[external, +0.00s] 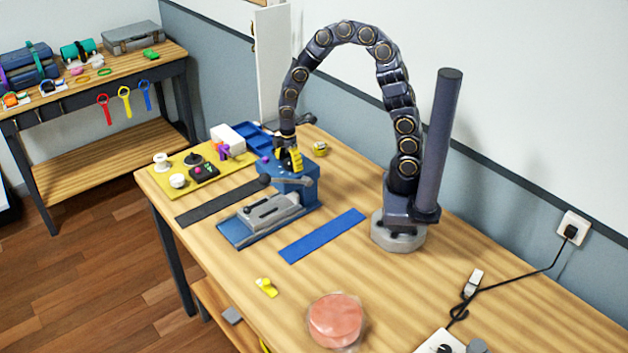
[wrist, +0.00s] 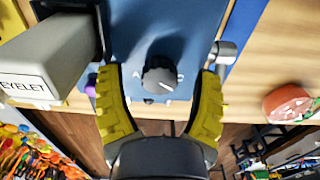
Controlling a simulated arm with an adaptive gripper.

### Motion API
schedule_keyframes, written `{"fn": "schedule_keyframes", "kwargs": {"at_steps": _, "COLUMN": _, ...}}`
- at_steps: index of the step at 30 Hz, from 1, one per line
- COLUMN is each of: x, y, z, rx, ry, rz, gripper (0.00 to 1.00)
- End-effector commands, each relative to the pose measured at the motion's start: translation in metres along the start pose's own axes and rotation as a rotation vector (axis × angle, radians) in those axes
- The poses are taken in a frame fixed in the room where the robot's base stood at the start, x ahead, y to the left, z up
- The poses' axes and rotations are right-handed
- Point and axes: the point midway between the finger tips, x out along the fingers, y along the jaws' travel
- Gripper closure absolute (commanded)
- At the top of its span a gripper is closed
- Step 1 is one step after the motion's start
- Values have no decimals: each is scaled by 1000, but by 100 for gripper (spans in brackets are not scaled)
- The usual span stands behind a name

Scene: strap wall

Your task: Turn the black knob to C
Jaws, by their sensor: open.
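A dark grey-black knob (wrist: 158,78) sits on the blue face of a machine (wrist: 140,38) in the wrist view. In the external view my gripper (external: 296,160) is down at the blue machine (external: 290,186), and the knob cannot be made out there.
A grey block labelled EYELET (wrist: 45,65) juts out left of the knob, and a metal cylinder (wrist: 222,54) is close to the right finger. In the external view, a yellow board (external: 225,183) with small parts and a blue strap (external: 322,236) flank the machine. A pink disc (external: 335,319) lies in front.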

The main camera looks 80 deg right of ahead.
Motion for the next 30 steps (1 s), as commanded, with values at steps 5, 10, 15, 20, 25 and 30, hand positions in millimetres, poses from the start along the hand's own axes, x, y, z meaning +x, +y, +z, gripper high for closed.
{"fn": "schedule_keyframes", "kwargs": {"at_steps": 5, "x": -12, "y": 1, "z": -1, "rx": 0, "ry": 2, "rz": 3, "gripper": 35}}
{"fn": "schedule_keyframes", "kwargs": {"at_steps": 10, "x": -46, "y": 2, "z": -2, "rx": 0, "ry": 8, "rz": 10, "gripper": 35}}
{"fn": "schedule_keyframes", "kwargs": {"at_steps": 15, "x": -82, "y": 1, "z": -2, "rx": -1, "ry": 5, "rz": 7, "gripper": 35}}
{"fn": "schedule_keyframes", "kwargs": {"at_steps": 20, "x": -107, "y": 1, "z": -1, "rx": -1, "ry": 4, "rz": 5, "gripper": 35}}
{"fn": "schedule_keyframes", "kwargs": {"at_steps": 25, "x": -119, "y": 0, "z": 0, "rx": -1, "ry": -1, "rz": 0, "gripper": 35}}
{"fn": "schedule_keyframes", "kwargs": {"at_steps": 30, "x": -120, "y": 0, "z": 0, "rx": -1, "ry": -1, "rz": -1, "gripper": 35}}
